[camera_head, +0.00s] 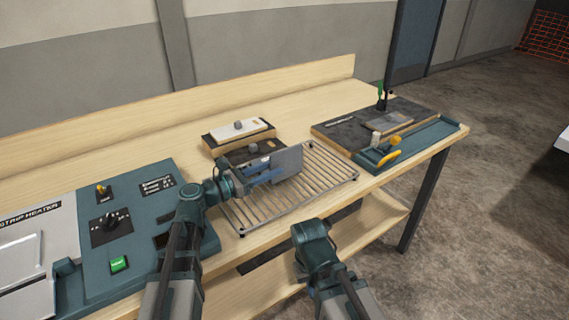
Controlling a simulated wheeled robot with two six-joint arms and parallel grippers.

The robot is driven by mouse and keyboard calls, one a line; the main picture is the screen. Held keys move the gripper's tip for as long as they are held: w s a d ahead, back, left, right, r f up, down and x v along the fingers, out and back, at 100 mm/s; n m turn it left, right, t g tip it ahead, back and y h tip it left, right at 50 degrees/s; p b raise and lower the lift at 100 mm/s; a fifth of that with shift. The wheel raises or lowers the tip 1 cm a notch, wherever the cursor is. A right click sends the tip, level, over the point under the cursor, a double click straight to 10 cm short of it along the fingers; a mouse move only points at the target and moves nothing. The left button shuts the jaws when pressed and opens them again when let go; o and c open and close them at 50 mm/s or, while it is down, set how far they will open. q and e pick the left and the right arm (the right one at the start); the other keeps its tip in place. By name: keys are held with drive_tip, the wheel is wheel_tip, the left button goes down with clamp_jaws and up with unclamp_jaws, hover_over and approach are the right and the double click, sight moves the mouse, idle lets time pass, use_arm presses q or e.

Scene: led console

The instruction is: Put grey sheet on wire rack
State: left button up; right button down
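The grey sheet (289,161) is a flat plate, tilted up on edge above the wire rack. The wire rack (323,171) is a silver grid on short feet on the bench. My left gripper (268,174) reaches over the rack from the left and appears shut on the grey sheet's left side; its fingers are partly hidden. Whether the sheet's lower edge touches the rack is unclear. My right arm ends at the bench's front edge, below the rack; its gripper (311,232) faces away and its fingers cannot be made out.
A teal control panel (135,225) with knobs and a green button stands left of the rack, beside a strip heater (22,250). Behind the rack is a wooden block with a white top (238,131). A dark board fixture (352,130) with a yellow-handled clamp stands right.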

use_arm(q)
drive_tip(key=shift+v, duration=2.35)
drive_tip(key=shift+d, duration=0.1)
use_arm(e)
drive_tip(key=shift+s, duration=0.1)
